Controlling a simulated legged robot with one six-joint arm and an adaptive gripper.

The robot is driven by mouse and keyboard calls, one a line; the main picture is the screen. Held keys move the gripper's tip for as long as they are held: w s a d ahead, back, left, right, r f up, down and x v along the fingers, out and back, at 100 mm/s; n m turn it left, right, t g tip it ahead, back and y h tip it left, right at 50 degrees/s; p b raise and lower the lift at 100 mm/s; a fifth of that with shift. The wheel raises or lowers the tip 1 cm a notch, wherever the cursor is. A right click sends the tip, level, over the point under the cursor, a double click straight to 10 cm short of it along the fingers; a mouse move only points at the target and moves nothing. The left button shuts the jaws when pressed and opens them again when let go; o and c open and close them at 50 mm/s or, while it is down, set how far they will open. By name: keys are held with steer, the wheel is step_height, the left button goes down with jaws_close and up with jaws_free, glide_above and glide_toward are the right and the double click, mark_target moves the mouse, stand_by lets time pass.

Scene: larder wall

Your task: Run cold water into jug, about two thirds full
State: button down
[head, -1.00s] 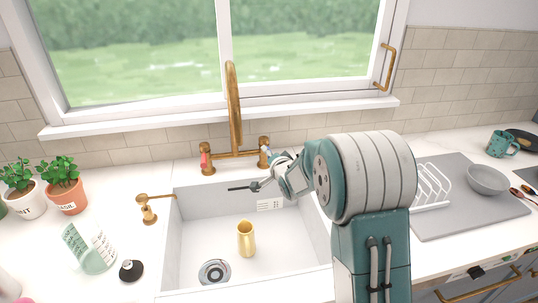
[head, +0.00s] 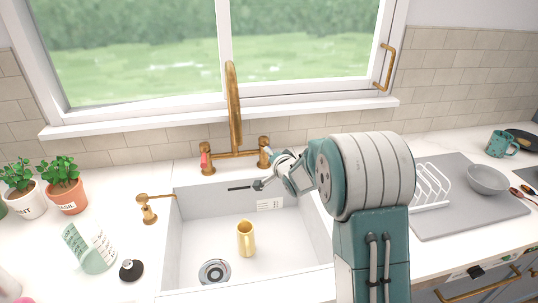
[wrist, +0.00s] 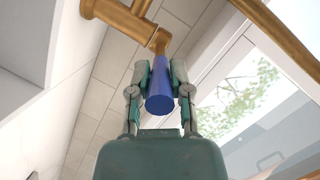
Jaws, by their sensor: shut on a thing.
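A pale yellow jug (head: 246,239) stands upright on the sink floor in the head view, in front of the tall brass tap (head: 235,100). I cannot tell how much is in it, and I see no stream of water. The tap has a red handle (head: 204,160) at its left and a blue handle (wrist: 160,92) at its right. My gripper (wrist: 160,85) is shut on the blue handle, with a finger on each side. In the head view my gripper (head: 270,163) is small beside the tap's right valve, partly hidden by my arm.
The white sink (head: 205,225) has a drain (head: 214,271) left of the jug. A grey mat (head: 440,220) with a white rack (head: 432,187) and bowl (head: 487,179) lies right.

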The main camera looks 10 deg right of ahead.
steer(key=shift+w+d+n+g+y, duration=0.1)
steer(key=shift+d+n+g+y, duration=0.2)
steer(key=shift+d+n+y, duration=0.5)
steer(key=shift+a, duration=0.1)
steer(key=c, duration=0.6)
jaws_free()
steer(key=shift+f, duration=0.1)
steer(key=shift+o, duration=0.2)
steer(key=v, duration=1.2)
steer(key=shift+f, duration=0.1)
